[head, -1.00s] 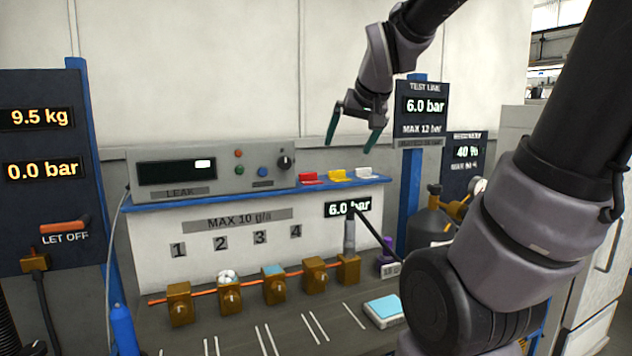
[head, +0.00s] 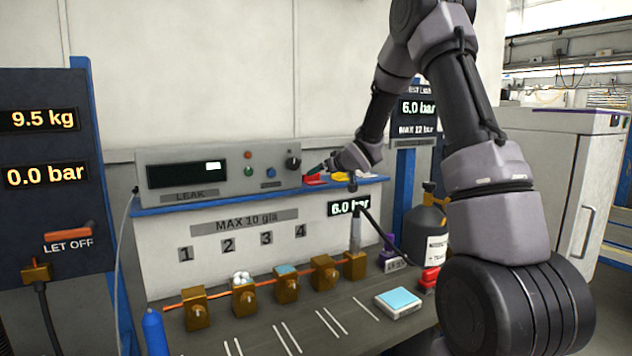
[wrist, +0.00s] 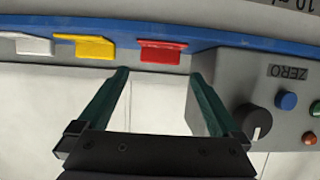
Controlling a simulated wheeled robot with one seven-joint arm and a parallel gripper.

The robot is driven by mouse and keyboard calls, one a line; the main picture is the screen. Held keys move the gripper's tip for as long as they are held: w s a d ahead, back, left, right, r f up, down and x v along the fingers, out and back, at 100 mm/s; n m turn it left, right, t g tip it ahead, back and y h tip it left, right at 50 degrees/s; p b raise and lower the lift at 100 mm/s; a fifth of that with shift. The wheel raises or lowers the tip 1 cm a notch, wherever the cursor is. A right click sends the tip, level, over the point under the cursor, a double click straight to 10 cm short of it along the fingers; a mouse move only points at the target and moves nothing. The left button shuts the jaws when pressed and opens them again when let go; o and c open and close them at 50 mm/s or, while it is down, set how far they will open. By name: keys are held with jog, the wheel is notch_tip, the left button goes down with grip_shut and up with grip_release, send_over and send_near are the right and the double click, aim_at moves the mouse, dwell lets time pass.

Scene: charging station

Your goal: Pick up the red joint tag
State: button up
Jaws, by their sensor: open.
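The red joint tag (wrist: 162,52) sits on the blue shelf (wrist: 225,38) in the wrist view, ahead of my fingertips and between their lines. In the head view the red tag (head: 314,180) shows partly, next to my gripper (head: 322,170). My gripper (wrist: 160,80) is open and empty, with its two green fingers apart. The fingertips are close to the tag but do not enclose it in the wrist view. A yellow tag (wrist: 95,48) and a white tag (wrist: 34,46) lie in a row beside the red one.
The leak tester box (head: 218,170) with its knob (wrist: 253,121) stands right beside the red tag. Below the shelf, several brass blocks (head: 288,288) stand on the bench. A scale (head: 398,302) and a dark cylinder (head: 425,232) are at the right.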

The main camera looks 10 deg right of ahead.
aim_at(314, 179)
jog(key=x, duration=0.9)
jog(key=shift+w+a, duration=0.1)
jog(key=shift+w, duration=0.05)
jog(key=shift+c, duration=0.3)
jog(key=c, duration=1)
